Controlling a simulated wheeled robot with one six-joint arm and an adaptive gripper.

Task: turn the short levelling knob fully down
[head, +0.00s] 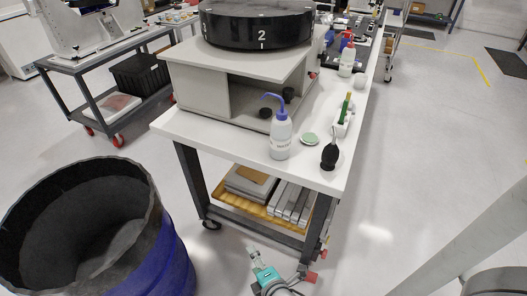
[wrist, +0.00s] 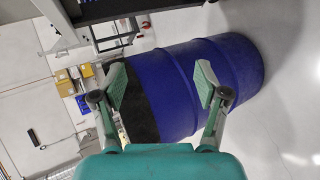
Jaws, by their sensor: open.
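My gripper (head: 262,270) is at the bottom middle of the head view, low beside the white bench. In the wrist view my gripper (wrist: 161,84) is open, with its two fingers apart and nothing between them. A blue drum (wrist: 190,85) lies beyond the fingers in that view. I cannot make out a levelling knob in either view. A pale plate-like fixture (head: 68,28) stands on a grey cart at the top left of the head view, cut off by the frame edge; any knob on it is too small to tell.
The open blue drum (head: 160,255) fills the lower left. The white bench (head: 335,180) holds a wash bottle (head: 281,137), a black blower (head: 330,155) and a shelf box with a black numbered dial (head: 257,27). The grey cart (head: 85,62) stands behind. Floor at right is largely clear.

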